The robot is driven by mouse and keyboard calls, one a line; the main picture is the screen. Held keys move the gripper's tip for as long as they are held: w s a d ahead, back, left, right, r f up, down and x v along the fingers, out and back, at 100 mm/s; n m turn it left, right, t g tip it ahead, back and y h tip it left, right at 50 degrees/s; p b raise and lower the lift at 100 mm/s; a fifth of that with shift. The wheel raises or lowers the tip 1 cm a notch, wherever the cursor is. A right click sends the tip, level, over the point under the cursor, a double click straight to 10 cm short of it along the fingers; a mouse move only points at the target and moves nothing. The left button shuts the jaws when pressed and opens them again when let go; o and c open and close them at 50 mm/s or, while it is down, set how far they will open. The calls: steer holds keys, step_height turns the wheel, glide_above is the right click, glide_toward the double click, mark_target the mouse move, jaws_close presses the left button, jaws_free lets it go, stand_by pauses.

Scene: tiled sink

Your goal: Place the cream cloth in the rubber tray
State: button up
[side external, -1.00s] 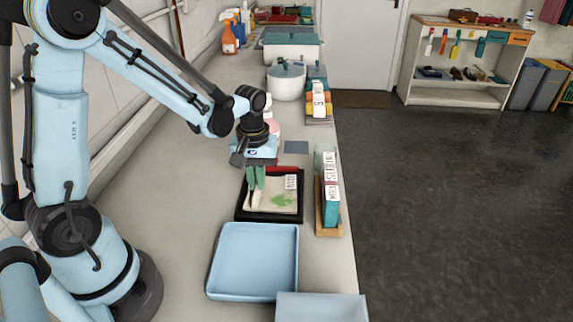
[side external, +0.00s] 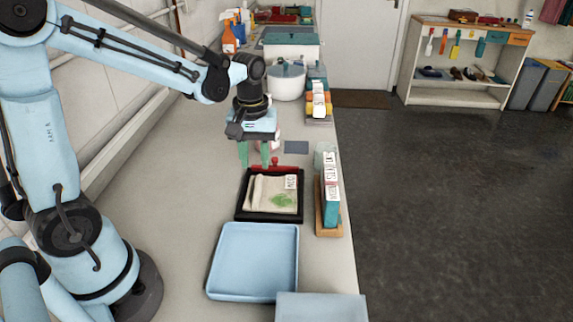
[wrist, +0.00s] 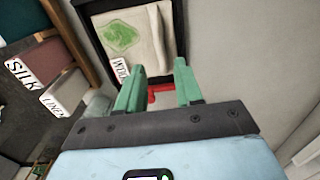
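The cream cloth (side external: 270,196) lies inside a black-rimmed tray (side external: 241,208). It has a green patch and a raised fold along its left side in the side view. In the wrist view the cloth (wrist: 124,37) shows in part, with the black tray rim (wrist: 179,30) around it. My gripper (side external: 254,164) is above the tray's far left edge, with its green fingers apart and empty. In the wrist view the gripper (wrist: 158,78) points toward the tray's edge, clear of the cloth. I cannot tell which tray is rubber.
An empty light blue tray (side external: 253,294) stands in front of the black one. A rack of labelled cloths (side external: 331,190) stands to its right, near the counter edge. A red item (side external: 289,168) lies at the black tray's far edge. A white pot (side external: 286,82) stands farther back.

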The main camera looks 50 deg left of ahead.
mark_target(257, 182)
step_height(257, 182, up, 5)
steer(key=s+d+m+t, duration=0.5)
steer(key=s+m+t, duration=0.1)
steer(key=m, duration=0.3)
steer(key=shift+r+t, duration=0.35)
steer(key=shift+t, duration=0.25)
